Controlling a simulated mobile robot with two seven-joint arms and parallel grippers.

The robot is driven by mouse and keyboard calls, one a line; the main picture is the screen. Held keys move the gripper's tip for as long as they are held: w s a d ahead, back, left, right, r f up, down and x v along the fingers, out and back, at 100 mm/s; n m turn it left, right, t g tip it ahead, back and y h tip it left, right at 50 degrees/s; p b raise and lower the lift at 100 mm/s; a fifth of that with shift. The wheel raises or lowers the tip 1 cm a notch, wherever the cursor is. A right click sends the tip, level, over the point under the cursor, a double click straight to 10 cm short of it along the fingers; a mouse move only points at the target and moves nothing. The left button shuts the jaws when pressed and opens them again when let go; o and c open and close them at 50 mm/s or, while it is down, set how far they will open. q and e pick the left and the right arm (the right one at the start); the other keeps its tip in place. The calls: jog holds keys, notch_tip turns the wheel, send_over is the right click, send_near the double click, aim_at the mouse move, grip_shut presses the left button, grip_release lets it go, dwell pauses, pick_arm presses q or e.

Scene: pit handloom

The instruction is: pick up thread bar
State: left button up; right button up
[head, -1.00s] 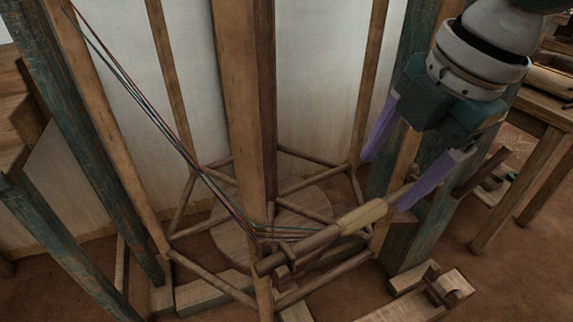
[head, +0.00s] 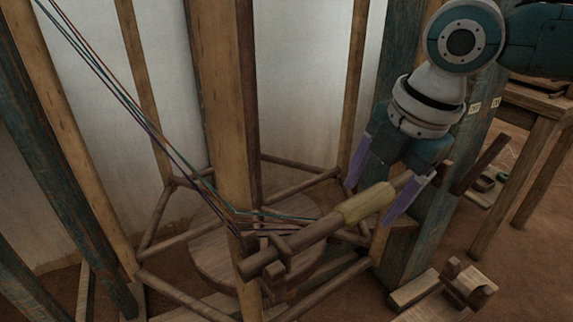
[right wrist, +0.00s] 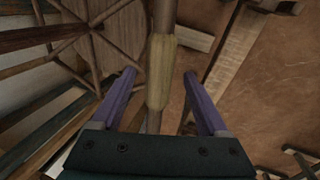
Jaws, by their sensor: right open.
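The thread bar (head: 300,240) is a dark wooden rod with a pale yellow wrapped section (head: 364,204). It slants up to the right in the head view, with coloured threads (head: 180,155) running from its lower left part to the upper left. In the right wrist view the yellow section (right wrist: 162,72) stands upright in the picture between the fingers. My right gripper (head: 380,185) is open, its two purple fingers on either side of the bar near the yellow section's upper end. Contact with the bar cannot be told. My left gripper is not in view.
A wooden frame of posts (head: 222,120) and rails stands around a round wooden disc (head: 215,250). A teal post (head: 410,235) rises close behind my right gripper. A wooden table (head: 540,140) stands at the right.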

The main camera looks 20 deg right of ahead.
jog(key=shift+w+f, duration=0.15)
jog(key=shift+f, duration=0.35)
grip_shut()
jog(key=shift+r, duration=0.1)
dwell(0.3)
